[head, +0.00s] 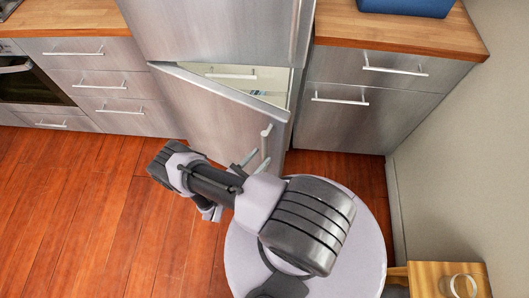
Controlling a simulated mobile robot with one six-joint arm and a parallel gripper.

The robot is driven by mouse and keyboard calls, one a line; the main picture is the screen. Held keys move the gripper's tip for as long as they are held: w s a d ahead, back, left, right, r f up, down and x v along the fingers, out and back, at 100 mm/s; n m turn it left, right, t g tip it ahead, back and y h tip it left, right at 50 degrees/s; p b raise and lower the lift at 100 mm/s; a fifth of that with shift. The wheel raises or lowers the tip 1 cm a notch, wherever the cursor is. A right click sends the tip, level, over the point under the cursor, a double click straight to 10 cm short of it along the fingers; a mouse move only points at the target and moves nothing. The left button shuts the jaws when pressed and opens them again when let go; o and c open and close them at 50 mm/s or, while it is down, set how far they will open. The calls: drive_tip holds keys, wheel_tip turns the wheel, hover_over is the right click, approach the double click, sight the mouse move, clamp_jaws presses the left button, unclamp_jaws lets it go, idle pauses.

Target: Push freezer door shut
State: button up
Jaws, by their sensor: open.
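The freezer door (205,105) is the lower steel door of the tall fridge-freezer in the head view. It stands ajar, with its right side swung out toward me and a gap along its top and right. Its vertical bar handle (265,143) is near the right edge. Pale drawers (228,75) show inside the freezer compartment. My gripper (251,160) is open and close to the door's lower right part, just below and left of the handle. My own arm partly hides it, and I cannot tell whether it touches the door.
The upper fridge door (210,30) is shut. Steel drawer units stand left (100,85) and right (365,100) under wooden counters. A blue box (405,6) is on the right counter. A wall (450,150) and small wooden table (430,280) are at right. The wooden floor (80,215) at left is clear.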

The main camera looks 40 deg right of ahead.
sight(265, 152)
drive_tip(key=shift+w+d, duration=0.15)
drive_tip(key=shift+d, duration=1.5)
clamp_jaws()
